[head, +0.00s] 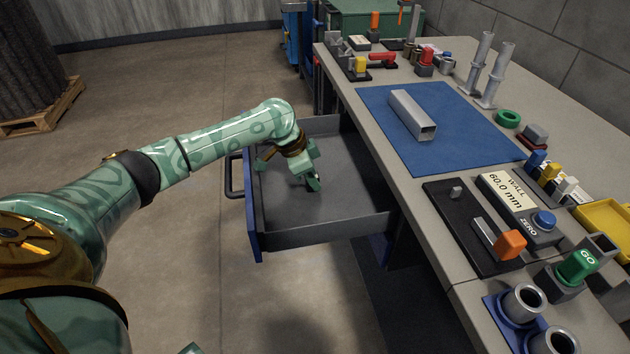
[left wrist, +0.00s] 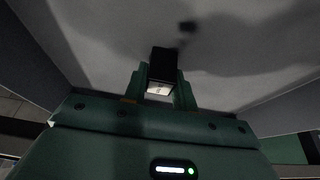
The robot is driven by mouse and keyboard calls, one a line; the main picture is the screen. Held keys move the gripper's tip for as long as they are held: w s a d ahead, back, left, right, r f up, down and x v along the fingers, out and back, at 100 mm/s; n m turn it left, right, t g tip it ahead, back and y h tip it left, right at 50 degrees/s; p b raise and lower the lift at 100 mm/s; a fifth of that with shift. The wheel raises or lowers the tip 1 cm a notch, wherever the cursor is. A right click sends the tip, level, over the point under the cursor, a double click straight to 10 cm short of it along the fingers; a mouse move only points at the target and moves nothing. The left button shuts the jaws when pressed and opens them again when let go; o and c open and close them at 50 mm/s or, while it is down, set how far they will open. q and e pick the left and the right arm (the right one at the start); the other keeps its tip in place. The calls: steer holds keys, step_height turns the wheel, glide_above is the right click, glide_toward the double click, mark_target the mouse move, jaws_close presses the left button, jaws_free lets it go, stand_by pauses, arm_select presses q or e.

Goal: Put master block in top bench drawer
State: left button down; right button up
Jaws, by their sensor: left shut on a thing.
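The bench drawer (head: 325,232) is pulled open from the left side of the bench, with grey walls, a blue front and a dark handle. My left gripper (head: 313,184) is inside the drawer's outline in the head view, pointing down over its grey floor. In the left wrist view my left gripper (left wrist: 160,88) is shut on a small dark block (left wrist: 164,66) with a pale lower face, which I take as the master block. Drawer floor and walls surround it there, and a shadow lies beyond the block. The gap between block and floor is hard to judge. My right gripper is not in view.
A wooden pallet (head: 40,120) stands far left. The floor left of the drawer is clear.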

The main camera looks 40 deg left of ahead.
arm_select(q)
steer(key=shift+r, duration=0.1)
steer(key=c, duration=1.1)
jaws_free()
steer(key=p+v, duration=0.6)
steer(key=v, duration=0.6)
steer(key=shift+p, duration=0.35)
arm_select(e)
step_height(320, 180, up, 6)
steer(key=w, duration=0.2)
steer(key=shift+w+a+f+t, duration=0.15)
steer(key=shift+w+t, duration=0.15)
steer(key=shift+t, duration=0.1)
